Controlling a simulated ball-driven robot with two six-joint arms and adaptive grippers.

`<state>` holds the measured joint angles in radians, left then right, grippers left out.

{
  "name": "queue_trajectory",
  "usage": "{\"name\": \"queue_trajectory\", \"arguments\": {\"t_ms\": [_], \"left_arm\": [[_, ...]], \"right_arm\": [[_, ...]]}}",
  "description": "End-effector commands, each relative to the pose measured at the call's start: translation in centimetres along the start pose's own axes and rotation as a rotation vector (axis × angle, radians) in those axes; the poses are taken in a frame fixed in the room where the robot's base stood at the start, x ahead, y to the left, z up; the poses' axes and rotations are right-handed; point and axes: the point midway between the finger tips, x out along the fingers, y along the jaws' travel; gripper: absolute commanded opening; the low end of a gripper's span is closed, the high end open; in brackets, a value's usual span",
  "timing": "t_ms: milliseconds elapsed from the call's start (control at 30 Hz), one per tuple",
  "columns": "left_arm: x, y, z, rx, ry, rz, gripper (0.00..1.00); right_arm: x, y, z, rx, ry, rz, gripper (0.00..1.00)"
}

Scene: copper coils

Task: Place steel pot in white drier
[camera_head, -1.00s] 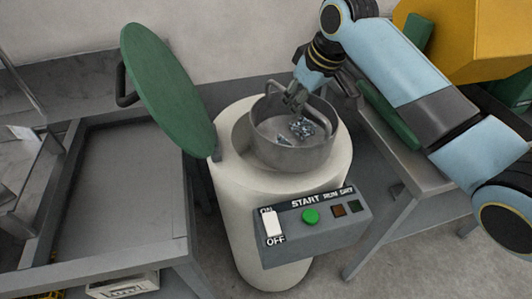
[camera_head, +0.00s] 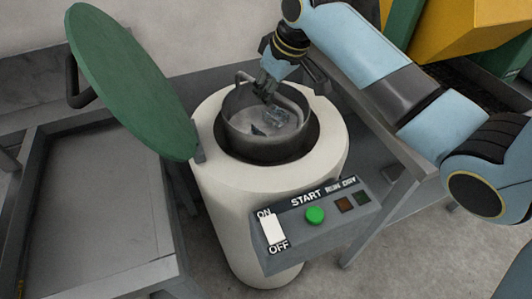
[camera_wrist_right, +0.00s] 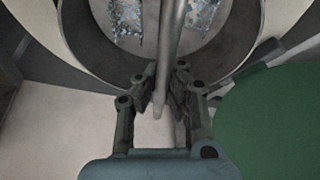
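The steel pot (camera_head: 268,148) sits down inside the round opening of the white drier (camera_head: 218,172), its rim near the level of the drier's top. A dark gap shows around it on the right. Shiny metal pieces (camera_head: 276,117) lie in the pot. My right gripper (camera_head: 266,92) is over the pot at its arched handle (camera_head: 292,103). My left gripper is not in view.
The drier's green lid (camera_head: 130,85) stands open at the left. A control box (camera_head: 318,225) with a switch and green button is on the drier's front. A grey table (camera_head: 95,210) stands left, another support right, and yellow and green bins (camera_head: 465,40) upper right.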

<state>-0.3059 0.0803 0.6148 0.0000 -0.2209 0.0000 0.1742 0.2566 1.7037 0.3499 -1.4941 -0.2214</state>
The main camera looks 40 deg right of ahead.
Motion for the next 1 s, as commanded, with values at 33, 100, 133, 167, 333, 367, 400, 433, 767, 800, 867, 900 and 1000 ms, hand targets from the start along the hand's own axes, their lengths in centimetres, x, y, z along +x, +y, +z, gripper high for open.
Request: {"name": "queue_trajectory", "arguments": {"t_ms": [33,100,133,167,333,367,400,433,767,800,867,900,1000], "left_arm": [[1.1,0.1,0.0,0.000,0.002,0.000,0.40],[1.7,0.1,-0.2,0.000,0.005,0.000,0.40],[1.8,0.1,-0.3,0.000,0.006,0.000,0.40],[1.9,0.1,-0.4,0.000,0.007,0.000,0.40],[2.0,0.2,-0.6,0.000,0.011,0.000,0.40],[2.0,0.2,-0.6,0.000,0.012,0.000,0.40],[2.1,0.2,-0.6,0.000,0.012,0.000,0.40],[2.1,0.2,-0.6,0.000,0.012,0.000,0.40],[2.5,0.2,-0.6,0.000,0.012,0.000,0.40],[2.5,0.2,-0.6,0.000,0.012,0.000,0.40],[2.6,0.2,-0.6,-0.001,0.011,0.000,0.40],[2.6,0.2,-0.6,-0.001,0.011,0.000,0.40],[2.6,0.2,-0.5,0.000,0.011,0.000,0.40]], "right_arm": [[1.1,0.0,0.4,0.000,0.002,0.000,0.00],[1.6,0.0,0.6,0.000,0.002,0.000,0.00],[1.8,0.0,0.7,-0.001,0.002,0.000,0.00],[1.9,0.0,0.7,0.000,0.001,0.000,0.00],[4.2,-0.1,1.7,0.001,0.000,-0.002,0.00],[4.8,-0.1,2.0,0.002,-0.002,-0.002,0.00],[5.5,-0.1,2.2,0.001,0.000,-0.002,0.00],[6.0,-0.1,2.4,0.001,-0.001,-0.002,0.00],[9.9,-0.1,4.0,0.000,0.000,-0.001,0.00],[10.4,-0.1,4.2,0.001,0.000,-0.001,0.00],[10.9,-0.1,4.4,0.001,0.001,0.000,0.00],[11.1,-0.1,4.4,0.000,0.002,0.000,0.00],[11.2,0.0,4.4,-0.001,0.004,0.001,0.00]]}}
